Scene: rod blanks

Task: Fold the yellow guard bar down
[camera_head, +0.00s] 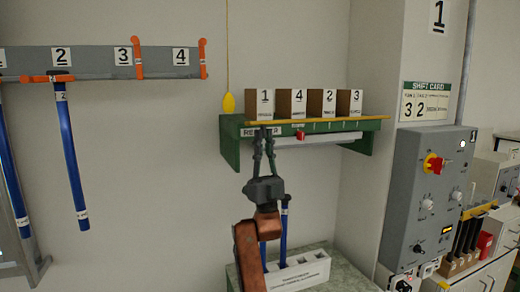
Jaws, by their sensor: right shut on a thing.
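The yellow guard bar (330,120) runs nearly level along the front of the green shelf (232,152), just in front of the bases of the numbered brown boxes. My right gripper (264,131) reaches up from below to the left end of the bar. Its fingers are closed on the bar there, though the contact itself is small and partly hidden. My left gripper is not in view.
Brown boxes marked 1 (261,103), 4, 2 and 3 stand on the shelf. A red knob (300,135) sits on its front. A yellow pull (228,103) hangs at the left. Blue rods (72,155) hang from a rack (90,62). A grey control box (428,195) is at right.

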